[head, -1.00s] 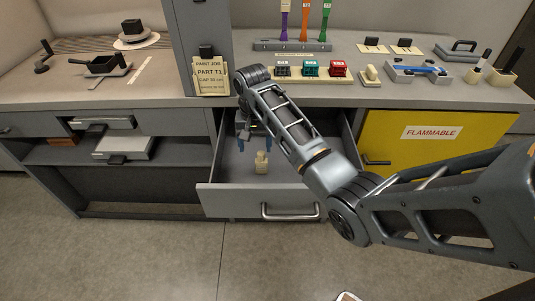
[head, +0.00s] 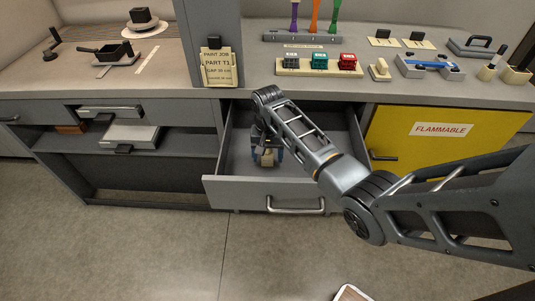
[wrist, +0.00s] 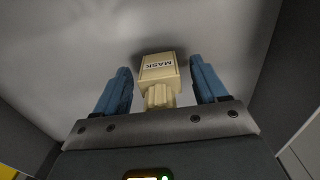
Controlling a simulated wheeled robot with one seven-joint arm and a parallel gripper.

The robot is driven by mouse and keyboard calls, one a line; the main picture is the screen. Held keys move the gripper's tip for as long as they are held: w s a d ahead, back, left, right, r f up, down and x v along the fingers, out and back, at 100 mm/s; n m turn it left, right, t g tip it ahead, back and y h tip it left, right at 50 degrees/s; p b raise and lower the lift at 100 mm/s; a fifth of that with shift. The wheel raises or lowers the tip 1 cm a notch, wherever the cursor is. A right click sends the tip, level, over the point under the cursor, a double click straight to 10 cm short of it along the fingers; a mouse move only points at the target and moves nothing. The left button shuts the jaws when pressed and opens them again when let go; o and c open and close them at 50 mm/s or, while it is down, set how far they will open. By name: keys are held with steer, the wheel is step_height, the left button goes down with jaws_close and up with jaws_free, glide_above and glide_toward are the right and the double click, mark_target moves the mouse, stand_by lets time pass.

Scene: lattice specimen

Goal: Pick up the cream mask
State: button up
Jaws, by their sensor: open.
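The cream mask (wrist: 159,71) is a small block with a ribbed knob and a label reading MASK. It sits on the floor of the open grey drawer (head: 225,189). In the head view the mask (head: 267,158) shows partly between my fingers. My gripper (wrist: 163,75) is open, with one blue finger on each side of the mask and a visible gap on both sides. In the head view my gripper (head: 266,155) is down inside the drawer. I cannot tell how far the fingertips reach down beside the mask.
The drawer walls stand around my gripper, and the drawer floor otherwise looks bare. A yellow FLAMMABLE cabinet door (head: 420,150) is to the right. The counter above holds coloured stamp-like blocks (head: 319,62), a paint job card (head: 218,69) and a dark pan (head: 115,54).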

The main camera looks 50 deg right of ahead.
steer(key=shift+c, duration=0.5)
steer(key=c, duration=0.9)
steer(key=shift+c, duration=0.2)
steer(key=shift+r, duration=0.15)
